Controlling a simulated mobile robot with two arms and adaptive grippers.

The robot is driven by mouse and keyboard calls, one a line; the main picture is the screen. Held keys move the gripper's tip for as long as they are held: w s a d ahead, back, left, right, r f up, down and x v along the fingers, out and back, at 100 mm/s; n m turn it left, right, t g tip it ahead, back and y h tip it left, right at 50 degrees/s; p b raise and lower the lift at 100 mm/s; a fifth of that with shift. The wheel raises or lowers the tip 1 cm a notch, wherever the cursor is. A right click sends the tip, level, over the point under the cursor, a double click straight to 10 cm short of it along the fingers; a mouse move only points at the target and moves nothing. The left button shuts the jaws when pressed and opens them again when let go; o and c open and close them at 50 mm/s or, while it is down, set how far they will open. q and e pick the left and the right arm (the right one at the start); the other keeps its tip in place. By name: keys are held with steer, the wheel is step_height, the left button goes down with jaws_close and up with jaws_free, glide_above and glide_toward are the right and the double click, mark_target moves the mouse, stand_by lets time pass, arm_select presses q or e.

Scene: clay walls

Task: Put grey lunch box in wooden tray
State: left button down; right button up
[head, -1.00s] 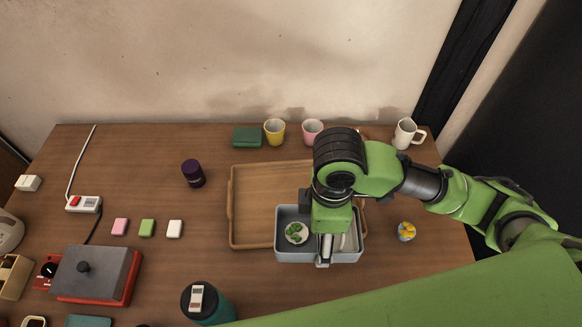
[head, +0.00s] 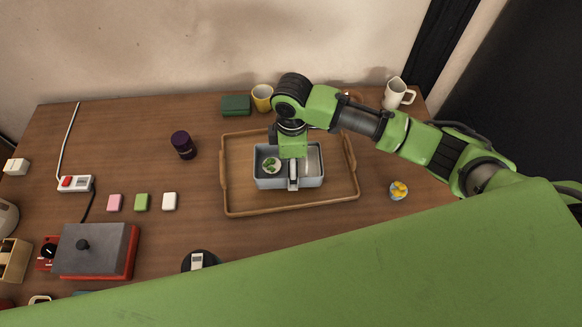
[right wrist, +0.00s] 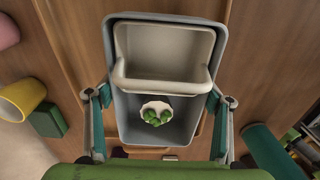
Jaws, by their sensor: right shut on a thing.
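The grey lunch box (head: 262,180) is open-topped, with a pale inner compartment (right wrist: 165,45) and a small white bowl of green pieces (head: 271,165). My right gripper (head: 293,182) is shut on the lunch box, with fingers on opposite sides of it in the right wrist view (right wrist: 158,118). The wooden tray (head: 236,148) lies on the table. In the head view the lunch box is inside the tray's outline, level, toward its middle. I cannot tell whether its base touches the tray floor. My left gripper is not in view.
A dark purple jar (head: 183,145) stands left of the tray. A green box (head: 236,105) and a yellow mug (head: 262,97) are behind it. A white mug (head: 398,94) is back right, and a small cup with yellow contents (head: 399,190) is right of the tray.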

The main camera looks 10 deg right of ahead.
steer(key=shift+w+f+p, duration=0.15)
steer(key=shift+f, duration=0.8)
steer(key=shift+w+f+p, duration=0.15)
steer(key=shift+f, duration=0.75)
steer(key=shift+f, duration=0.1)
steer(key=o, duration=1.2)
steer(key=shift+c, duration=0.2)
step_height(320, 180, up, 12)
steer(key=shift+r+b, duration=0.15)
steer(key=shift+b, duration=0.25)
